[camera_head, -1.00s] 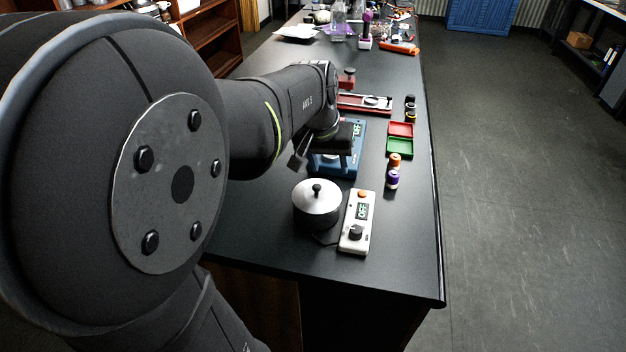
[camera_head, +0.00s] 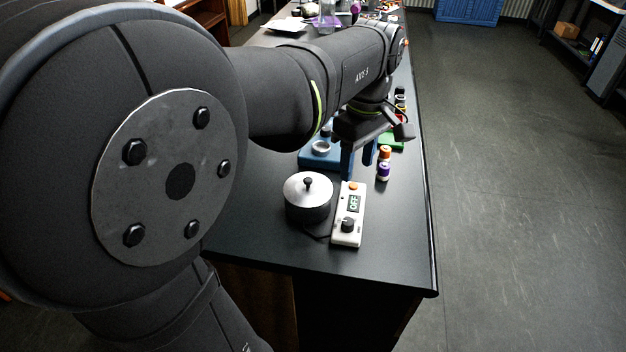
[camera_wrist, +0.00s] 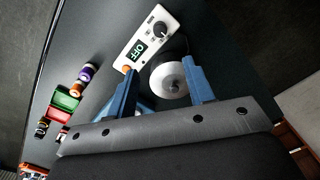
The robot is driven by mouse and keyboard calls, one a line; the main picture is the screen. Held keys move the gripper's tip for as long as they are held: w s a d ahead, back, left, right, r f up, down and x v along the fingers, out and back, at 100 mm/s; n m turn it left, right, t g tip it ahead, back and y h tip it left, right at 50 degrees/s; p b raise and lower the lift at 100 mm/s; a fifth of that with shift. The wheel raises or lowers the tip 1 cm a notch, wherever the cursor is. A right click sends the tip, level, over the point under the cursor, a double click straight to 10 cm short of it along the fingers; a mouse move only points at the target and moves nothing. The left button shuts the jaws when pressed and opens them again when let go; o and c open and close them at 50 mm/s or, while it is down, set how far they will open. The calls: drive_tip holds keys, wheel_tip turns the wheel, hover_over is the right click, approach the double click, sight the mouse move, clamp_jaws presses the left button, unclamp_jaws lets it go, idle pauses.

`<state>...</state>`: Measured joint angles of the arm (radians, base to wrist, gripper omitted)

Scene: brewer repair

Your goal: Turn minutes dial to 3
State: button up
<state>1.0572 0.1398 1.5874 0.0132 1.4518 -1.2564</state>
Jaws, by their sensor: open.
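The white control box (camera_head: 347,229) lies on the black bench near its front end, with an orange button, a display reading OFF and a black dial (camera_head: 348,224). The wrist view also shows the box (camera_wrist: 145,42) and its dial (camera_wrist: 160,28) near the top. A pot with a silver lid (camera_head: 308,190) stands left of the box; it also shows in the wrist view (camera_wrist: 168,80). My gripper (camera_head: 357,172) has blue fingers, is open and empty, and hangs behind and above the box. In the wrist view its fingers (camera_wrist: 160,84) frame the pot, apart from the dial.
Orange and purple bottles (camera_head: 384,162) stand right of my gripper. A blue device (camera_head: 318,157) sits behind the pot, partly hidden by my arm. A green tray (camera_head: 396,141) lies farther back. The bench right of the white box is clear to its edge.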

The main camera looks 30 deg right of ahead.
sight(348, 221)
drive_tip(key=f, duration=1.5)
drive_tip(key=shift+s+a+f, duration=0.1)
drive_tip(key=shift+a+f, duration=0.2)
drive_tip(key=c, duration=1)
